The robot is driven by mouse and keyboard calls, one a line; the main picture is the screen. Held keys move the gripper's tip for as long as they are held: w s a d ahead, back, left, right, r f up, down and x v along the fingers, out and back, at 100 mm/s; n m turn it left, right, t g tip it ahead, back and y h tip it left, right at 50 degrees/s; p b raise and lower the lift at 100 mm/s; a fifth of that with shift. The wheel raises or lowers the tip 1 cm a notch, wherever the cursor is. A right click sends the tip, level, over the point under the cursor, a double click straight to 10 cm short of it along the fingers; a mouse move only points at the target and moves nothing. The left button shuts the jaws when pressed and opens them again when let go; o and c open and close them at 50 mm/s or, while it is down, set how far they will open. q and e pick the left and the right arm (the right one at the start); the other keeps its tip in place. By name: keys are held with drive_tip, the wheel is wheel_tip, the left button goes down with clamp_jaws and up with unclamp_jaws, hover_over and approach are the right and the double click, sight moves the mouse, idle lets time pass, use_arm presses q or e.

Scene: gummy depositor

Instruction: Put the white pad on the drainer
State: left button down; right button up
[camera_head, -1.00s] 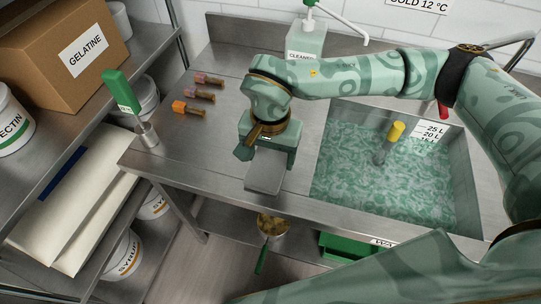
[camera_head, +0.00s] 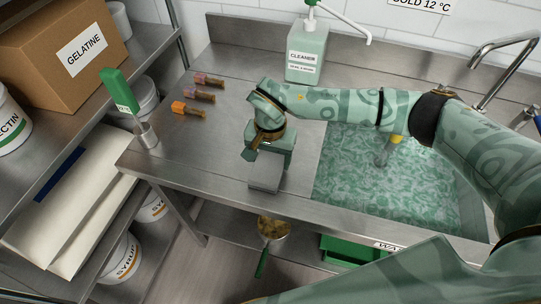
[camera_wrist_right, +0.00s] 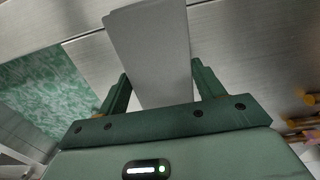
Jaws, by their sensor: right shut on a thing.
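The white pad (camera_head: 265,176), a flat light-grey rectangle here, is held by my right gripper (camera_head: 268,157). In the right wrist view the pad (camera_wrist_right: 152,50) lies between the two fingers of the gripper (camera_wrist_right: 160,88) and sticks out past their tips. The gripper is shut on it. The pad is low over the steel drainer surface (camera_head: 205,140), left of the water basin, near its front edge. I cannot tell whether it touches the steel. My left gripper is not in view.
The basin (camera_head: 345,180) of green water is right of the pad, with a yellow-topped item (camera_head: 391,146) in it. Several small brown-and-orange items (camera_head: 190,109) lie to the left.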

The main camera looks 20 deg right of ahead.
sight(271, 160)
drive_tip(key=o, duration=0.9)
drive_tip(key=shift+f, duration=0.15)
drive_tip(key=shift+o, duration=0.2)
wheel_tip(271, 160, up, 12)
drive_tip(key=p, duration=0.1)
drive_tip(key=shift+r, duration=0.2)
